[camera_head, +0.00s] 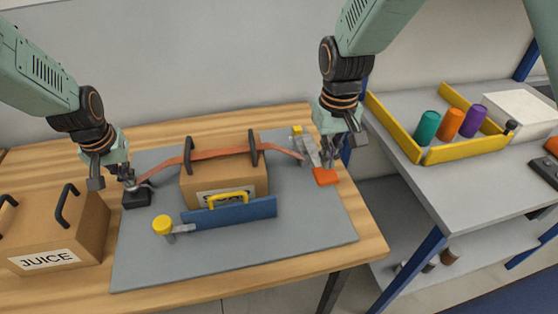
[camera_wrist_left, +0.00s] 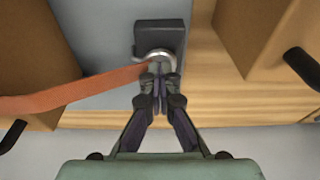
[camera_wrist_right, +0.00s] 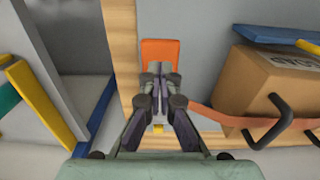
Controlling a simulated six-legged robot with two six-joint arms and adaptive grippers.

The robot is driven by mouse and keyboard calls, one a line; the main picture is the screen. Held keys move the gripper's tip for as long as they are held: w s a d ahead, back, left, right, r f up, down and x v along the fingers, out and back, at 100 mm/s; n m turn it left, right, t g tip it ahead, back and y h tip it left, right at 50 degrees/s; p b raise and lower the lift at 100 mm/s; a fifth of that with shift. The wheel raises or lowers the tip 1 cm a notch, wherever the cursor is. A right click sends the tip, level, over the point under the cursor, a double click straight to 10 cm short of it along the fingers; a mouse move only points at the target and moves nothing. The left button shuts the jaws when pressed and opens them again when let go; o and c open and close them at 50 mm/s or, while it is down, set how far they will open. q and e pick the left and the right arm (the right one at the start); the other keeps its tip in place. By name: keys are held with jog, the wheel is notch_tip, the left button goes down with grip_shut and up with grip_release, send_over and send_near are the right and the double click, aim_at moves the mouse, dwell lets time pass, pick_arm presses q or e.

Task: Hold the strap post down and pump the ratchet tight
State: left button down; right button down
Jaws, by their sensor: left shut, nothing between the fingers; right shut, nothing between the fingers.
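The strap post is a dark block (camera_head: 136,199) with a metal ring (camera_wrist_left: 155,55), on the left of the grey mat. My left gripper (camera_head: 129,184) is shut and empty, its fingertips at the ring. An orange-brown strap (camera_head: 222,153) runs from the ring over a cardboard box (camera_head: 226,183) to the ratchet. The ratchet (camera_head: 308,150) is a grey metal piece with an orange handle end (camera_head: 325,176), on the mat's right side. My right gripper (camera_head: 337,152) is shut and empty at the ratchet; in the right wrist view its fingers lie just below the orange end (camera_wrist_right: 160,52) and hide the ratchet body.
A blue bar (camera_head: 236,213) with yellow handles lies in front of the box. A JUICE box (camera_head: 52,236) stands at the left. A side table (camera_head: 458,184) at the right holds a yellow-edged tray (camera_head: 396,129) with coloured cylinders. The mat's front (camera_head: 240,257) is clear.

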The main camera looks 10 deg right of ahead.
aim_at(326, 173)
jog(key=shift+f, duration=2.7)
jog(key=shift+r, duration=3)
jog(key=shift+f, duration=2.95)
jog(key=shift+r, duration=3.15)
